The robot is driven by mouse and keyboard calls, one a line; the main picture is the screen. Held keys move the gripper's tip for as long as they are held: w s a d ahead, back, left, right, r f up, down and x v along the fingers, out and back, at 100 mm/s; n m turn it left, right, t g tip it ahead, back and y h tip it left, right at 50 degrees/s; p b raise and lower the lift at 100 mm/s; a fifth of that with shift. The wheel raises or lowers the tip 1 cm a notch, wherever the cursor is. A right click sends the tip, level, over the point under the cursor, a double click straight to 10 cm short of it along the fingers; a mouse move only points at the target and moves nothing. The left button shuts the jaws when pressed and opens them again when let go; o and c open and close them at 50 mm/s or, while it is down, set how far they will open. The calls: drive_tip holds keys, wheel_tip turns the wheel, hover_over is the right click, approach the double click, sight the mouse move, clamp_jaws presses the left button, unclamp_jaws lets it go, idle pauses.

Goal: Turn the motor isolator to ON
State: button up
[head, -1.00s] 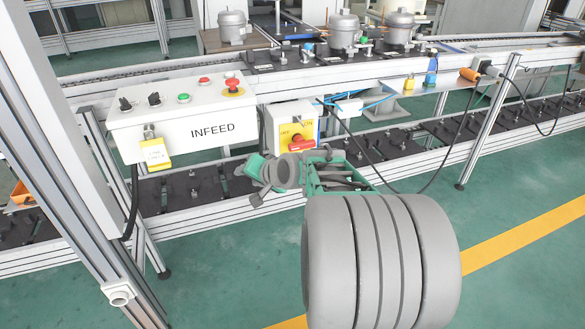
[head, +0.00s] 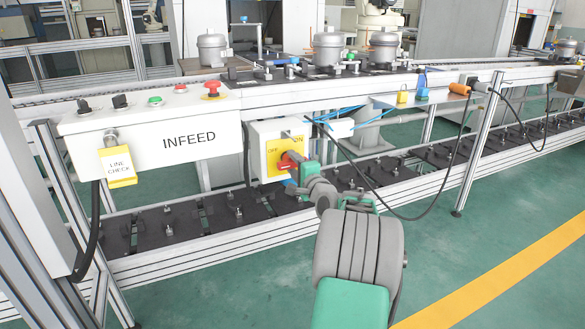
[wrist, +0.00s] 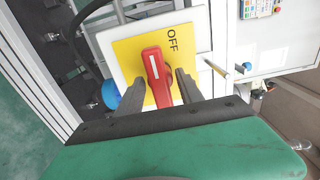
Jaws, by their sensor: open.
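The motor isolator is a white box (head: 258,150) with a yellow plate and a red handle (head: 288,160), under the line's edge right of the INFEED panel. OFF reads at the plate's left and ON at its right in the head view. In the wrist view the handle (wrist: 157,77) is large, its long side running from the OFF side toward me; OFF (wrist: 173,38) shows beyond its far end, and ON is hidden. My gripper (wrist: 146,82) is open, with one dark finger on each side of the handle. I cannot tell whether the fingers touch it.
The INFEED panel (head: 188,140) carries knobs, a red stop button (head: 212,89) and a yellow LINE CHECK tag (head: 118,167). A black cable (head: 360,175) hangs right of the isolator. A blue round part (wrist: 110,95) sits beside the plate. Green floor is free at the right.

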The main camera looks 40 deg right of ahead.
clamp_jaws()
idle(0.4)
drive_tip(key=shift+r+m+p, duration=0.15)
drive_tip(key=shift+m+p, duration=0.15)
drive_tip(key=shift+p, duration=0.45)
drive_tip(key=m+p, duration=0.1)
drive_tip(key=p, duration=0.1)
drive_tip(key=m+p, duration=0.1)
drive_tip(key=p, duration=0.1)
drive_tip(key=shift+r+m+p, duration=0.25)
drive_tip(key=shift+m+p, duration=0.1)
drive_tip(key=shift+m, duration=0.05)
drive_tip(key=m+p, duration=0.5)
drive_tip(key=p, duration=0.2)
drive_tip(key=shift+f, duration=0.1)
drive_tip(key=m+p, duration=0.5)
drive_tip(key=p, duration=0.1)
drive_tip(key=shift+f+m, duration=0.1)
drive_tip(key=shift+m, duration=0.3)
drive_tip(key=shift+a+f+m+p, duration=0.1)
drive_tip(key=shift+f+m+p, duration=0.1)
drive_tip(key=shift+m+p, duration=1.4)
drive_tip(key=shift+m, duration=0.3)
